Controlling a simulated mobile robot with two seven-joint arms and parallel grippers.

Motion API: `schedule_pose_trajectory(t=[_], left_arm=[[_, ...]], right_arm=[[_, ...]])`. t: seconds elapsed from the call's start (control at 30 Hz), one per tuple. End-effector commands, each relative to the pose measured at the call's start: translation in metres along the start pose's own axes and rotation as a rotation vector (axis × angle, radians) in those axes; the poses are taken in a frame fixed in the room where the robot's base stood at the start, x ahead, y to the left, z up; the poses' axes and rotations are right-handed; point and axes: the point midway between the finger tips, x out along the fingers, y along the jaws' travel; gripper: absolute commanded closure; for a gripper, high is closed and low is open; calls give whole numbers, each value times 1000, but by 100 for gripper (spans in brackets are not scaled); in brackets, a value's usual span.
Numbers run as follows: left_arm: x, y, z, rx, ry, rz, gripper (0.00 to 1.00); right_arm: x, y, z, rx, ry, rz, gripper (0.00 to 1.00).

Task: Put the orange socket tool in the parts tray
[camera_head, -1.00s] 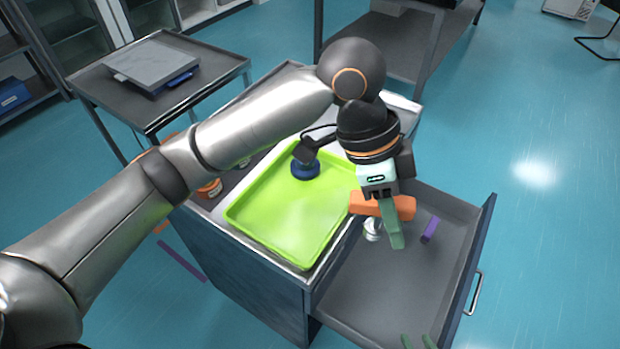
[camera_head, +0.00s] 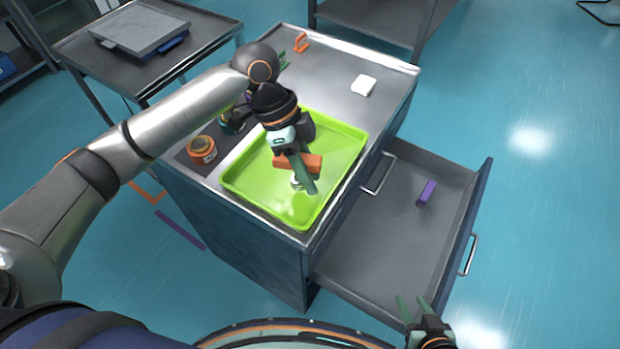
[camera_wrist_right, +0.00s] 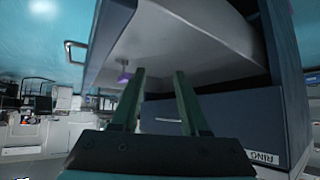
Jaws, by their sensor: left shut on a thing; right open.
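The orange socket tool (camera_head: 311,163) has an orange block body and a silvery end (camera_head: 296,182) pointing down. My left gripper (camera_head: 306,178) is shut on it and holds it over the bright green parts tray (camera_head: 245,185) on top of the drawer cabinet. Green fingers cover part of the tool. I cannot tell whether the silvery end touches the tray floor. No other object shows in the tray. My right gripper (camera_head: 418,308) is open and empty near the front of the pulled-out drawer. Its two green fingers stand apart in the right wrist view (camera_wrist_right: 158,98).
The open drawer (camera_head: 375,255) holds a purple block (camera_head: 426,192), also seen in the right wrist view (camera_wrist_right: 124,77). An orange-topped jar (camera_head: 202,150) stands left of the tray. A white block (camera_head: 363,85) and an orange bracket (camera_head: 301,42) lie behind it on the cabinet top.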

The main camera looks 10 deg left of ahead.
Motion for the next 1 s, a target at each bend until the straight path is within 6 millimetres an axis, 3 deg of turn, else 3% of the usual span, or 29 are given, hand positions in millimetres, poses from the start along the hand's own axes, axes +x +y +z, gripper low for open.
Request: schedule_pose_trajectory(t=[0.13, 0.53, 0.57, 0.6, 0.8, 1.0], left_arm=[[17, -2, 6, 2, 1, 2, 100], [22, -3, 7, 2, 0, 2, 100], [22, -3, 8, 2, 0, 2, 66], [22, -3, 8, 2, 0, 2, 62], [22, -3, 7, 2, 0, 2, 39], [22, -3, 7, 2, 0, 1, 39]], right_arm=[[0, 0, 0, 0, 0, 0, 55], [-1, 0, -1, 0, 0, 0, 55], [0, 0, -1, 0, 0, 0, 55], [0, 0, 0, 0, 0, 0, 55], [0, 0, 0, 0, 0, 0, 55], [0, 0, 0, 0, 0, 0, 55]])
